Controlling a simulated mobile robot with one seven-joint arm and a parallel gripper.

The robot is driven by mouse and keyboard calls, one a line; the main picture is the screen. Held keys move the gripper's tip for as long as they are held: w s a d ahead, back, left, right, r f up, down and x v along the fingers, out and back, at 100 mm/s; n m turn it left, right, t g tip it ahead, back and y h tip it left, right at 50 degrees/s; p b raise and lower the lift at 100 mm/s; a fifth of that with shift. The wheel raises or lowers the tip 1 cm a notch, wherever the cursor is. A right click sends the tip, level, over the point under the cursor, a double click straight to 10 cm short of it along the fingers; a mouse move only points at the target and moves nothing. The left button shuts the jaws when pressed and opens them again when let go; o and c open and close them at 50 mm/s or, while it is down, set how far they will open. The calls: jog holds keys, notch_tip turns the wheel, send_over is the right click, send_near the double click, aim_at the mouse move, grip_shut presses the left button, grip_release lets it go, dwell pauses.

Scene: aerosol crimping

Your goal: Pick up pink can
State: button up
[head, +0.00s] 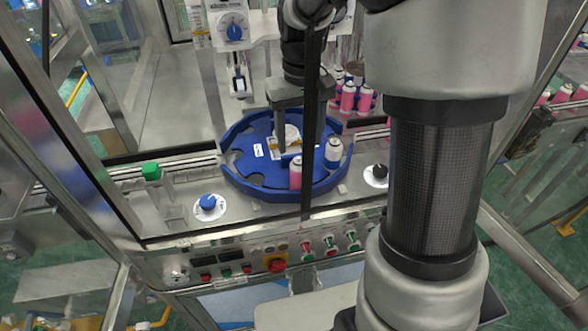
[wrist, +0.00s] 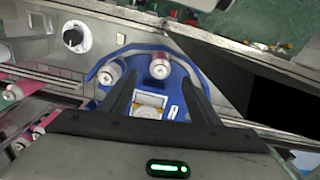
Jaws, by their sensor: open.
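A pink can (head: 296,172) stands upright in the blue round turntable (head: 240,180), near its front edge. In the wrist view the pink can (wrist: 160,67) shows from above, beyond my fingertips. A blue can (head: 333,153) stands on the turntable to its right and shows in the wrist view as a white-topped can (wrist: 109,74). My gripper (head: 295,150) is open and empty above the turntable, with its fingers pointing down. In the wrist view my gripper (wrist: 159,88) has its two fingers well apart. The pink can is not between the fingers.
Several pink cans (head: 348,98) stand behind the turntable at the right. A control panel (head: 275,265) with buttons runs along the front. A blue knob (head: 208,202) and a black knob (head: 380,171) flank the turntable. A machine head (head: 235,30) stands at the back.

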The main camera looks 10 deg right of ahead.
aim_at(298, 171)
notch_tip(298, 171, down, 12)
jog(key=shift+w+r+p, duration=0.15)
jog(key=shift+r+p, duration=0.05)
jog(key=shift+p, duration=0.1)
jog(key=c, duration=1.1)
notch_tip(298, 171, up, 10)
jog(key=shift+r, duration=0.1)
jog(key=shift+c, duration=0.2)
jog(key=shift+r+p, duration=1.65)
jog(key=shift+r, duration=0.85)
jog(key=shift+f, duration=0.1)
